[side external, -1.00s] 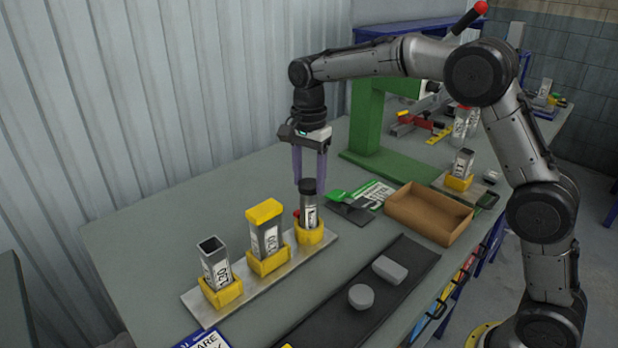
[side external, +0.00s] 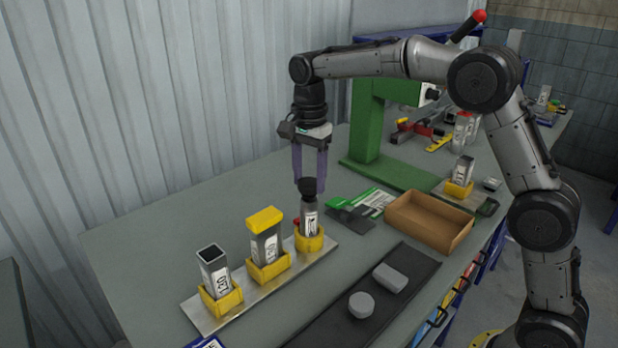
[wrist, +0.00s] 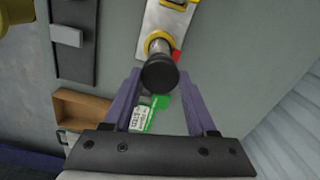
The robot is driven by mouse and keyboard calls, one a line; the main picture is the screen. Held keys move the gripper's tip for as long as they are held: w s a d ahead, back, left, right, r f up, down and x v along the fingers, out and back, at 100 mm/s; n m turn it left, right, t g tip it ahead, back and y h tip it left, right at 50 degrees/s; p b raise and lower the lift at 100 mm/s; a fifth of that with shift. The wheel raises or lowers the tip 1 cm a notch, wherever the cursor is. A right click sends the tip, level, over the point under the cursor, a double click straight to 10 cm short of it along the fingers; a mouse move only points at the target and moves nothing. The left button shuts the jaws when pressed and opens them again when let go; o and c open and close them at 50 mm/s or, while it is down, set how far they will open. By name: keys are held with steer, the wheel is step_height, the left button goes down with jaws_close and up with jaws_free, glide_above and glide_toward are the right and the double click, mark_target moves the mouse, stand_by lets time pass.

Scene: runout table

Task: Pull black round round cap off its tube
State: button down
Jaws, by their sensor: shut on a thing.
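The black round cap (side external: 307,185) is at the top of a clear round tube (side external: 310,216) with a white label. The tube stands in a yellow holder (side external: 309,239), the rightmost on a metal strip. My gripper (side external: 308,185) comes from above with its purple fingers shut on the cap, one on each side. In the wrist view the cap (wrist: 160,73) lies between the fingertips and hides part of the tube. A narrower dark section shows under the cap's wide top. I cannot tell whether it is still seated in the tube.
A yellow-capped square tube (side external: 265,240) and an open square tube (side external: 215,270) stand left on the same metal strip (side external: 204,316). A brown tray (side external: 430,220), a green press (side external: 368,130) and a dark mat (side external: 340,312) with two grey pieces are nearby.

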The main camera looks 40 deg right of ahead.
steer(key=shift+r, duration=1.35)
stand_by(0.5)
